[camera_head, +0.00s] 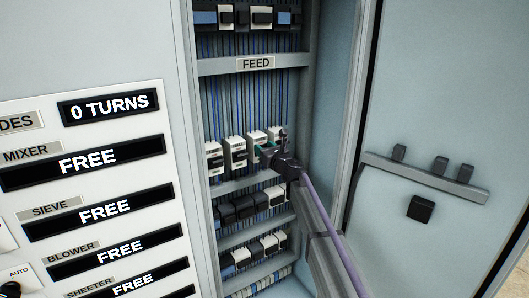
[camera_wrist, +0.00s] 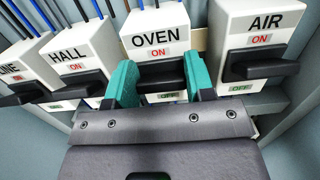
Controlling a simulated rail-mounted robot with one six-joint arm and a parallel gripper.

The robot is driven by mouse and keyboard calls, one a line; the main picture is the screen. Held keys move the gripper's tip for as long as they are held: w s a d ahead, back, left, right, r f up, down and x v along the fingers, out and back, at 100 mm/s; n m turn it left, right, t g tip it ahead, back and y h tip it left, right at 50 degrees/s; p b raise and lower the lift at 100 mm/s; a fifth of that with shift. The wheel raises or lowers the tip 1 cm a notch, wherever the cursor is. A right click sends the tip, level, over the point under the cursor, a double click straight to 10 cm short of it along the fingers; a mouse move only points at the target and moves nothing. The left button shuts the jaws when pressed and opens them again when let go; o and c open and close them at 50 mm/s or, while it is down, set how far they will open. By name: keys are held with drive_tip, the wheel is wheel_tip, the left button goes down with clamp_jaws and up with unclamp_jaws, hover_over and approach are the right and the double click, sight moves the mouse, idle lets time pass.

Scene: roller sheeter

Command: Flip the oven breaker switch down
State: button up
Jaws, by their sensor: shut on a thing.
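The oven breaker (camera_wrist: 152,22) is a white block labelled OVEN, with a red ON label above its black switch handle (camera_wrist: 162,78) and a green OFF label below it. The handle juts out between the two labels, much like those of its neighbours. My gripper (camera_wrist: 161,70) has one teal finger on each side of this handle and is shut on it. In the head view the oven breaker (camera_head: 255,138) stands in the cabinet's row of white breakers, with my gripper (camera_head: 267,155) in front of its lower part.
The hall breaker (camera_wrist: 78,50) is close on the left and the air breaker (camera_wrist: 262,30) close on the right. The cabinet's side wall (camera_head: 335,120) and open door (camera_head: 440,100) are to the right of my arm. A FEED label (camera_head: 256,63) is above.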

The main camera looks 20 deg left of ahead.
wheel_tip(320, 180, down, 2)
drive_tip(key=t+y+b, duration=0.2)
drive_tip(key=y+b, duration=0.1)
drive_tip(key=b, duration=0.3)
drive_tip(key=shift+s+d+b, duration=0.1)
drive_tip(key=shift+d+b, duration=0.05)
drive_tip(key=shift+b, duration=0.2)
drive_tip(key=t+y+b, duration=0.1)
drive_tip(key=b, duration=0.1)
drive_tip(key=t+y+b, duration=0.1)
drive_tip(key=y+b, duration=0.1)
drive_tip(key=b, duration=0.1)
drive_tip(key=shift+f+t, duration=0.2)
drive_tip(key=shift+t, duration=0.1)
drive_tip(key=shift+r+y, duration=0.1)
drive_tip(key=shift+y, duration=0.2)
drive_tip(key=o, duration=0.9)
drive_tip(key=shift+s+d+b, duration=0.1)
drive_tip(key=shift+b, duration=0.25)
